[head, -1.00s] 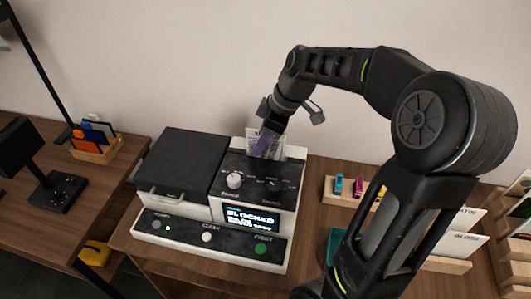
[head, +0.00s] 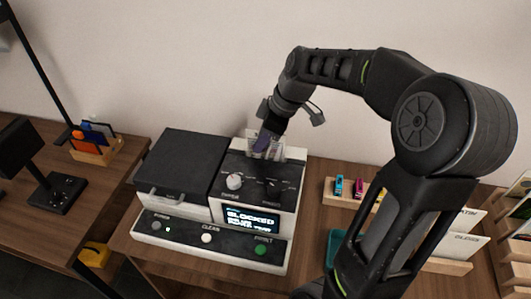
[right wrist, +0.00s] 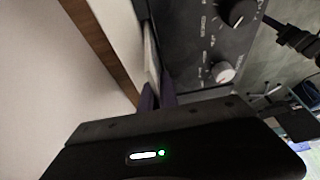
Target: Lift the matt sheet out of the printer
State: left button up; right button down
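The printer (head: 172,158) is a black and white unit on the wooden table, and its lit screen (head: 250,220) reads "BLOCKED". A pale sheet (head: 277,148) stands upright in the slot at the printer's back; I cannot read which kind it is. My right gripper (head: 264,142) points down at the sheet's top. In the right wrist view its purple fingers (right wrist: 157,97) are close together, with the sheet's pale edge (right wrist: 151,50) running down to them. Whether they press on it cannot be made out. My left gripper is not in view.
Dials (head: 234,181) and front buttons (head: 207,238) sit on the printer. A wooden rack with small coloured items (head: 339,186) and labelled cards (head: 460,247) stand to the right, partly behind my right arm. A card holder (head: 95,153) is on the left desk.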

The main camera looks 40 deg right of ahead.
dwell(0.5)
notch_tip(320, 180, up, 10)
jog(key=shift+r, duration=0.25)
dwell(0.8)
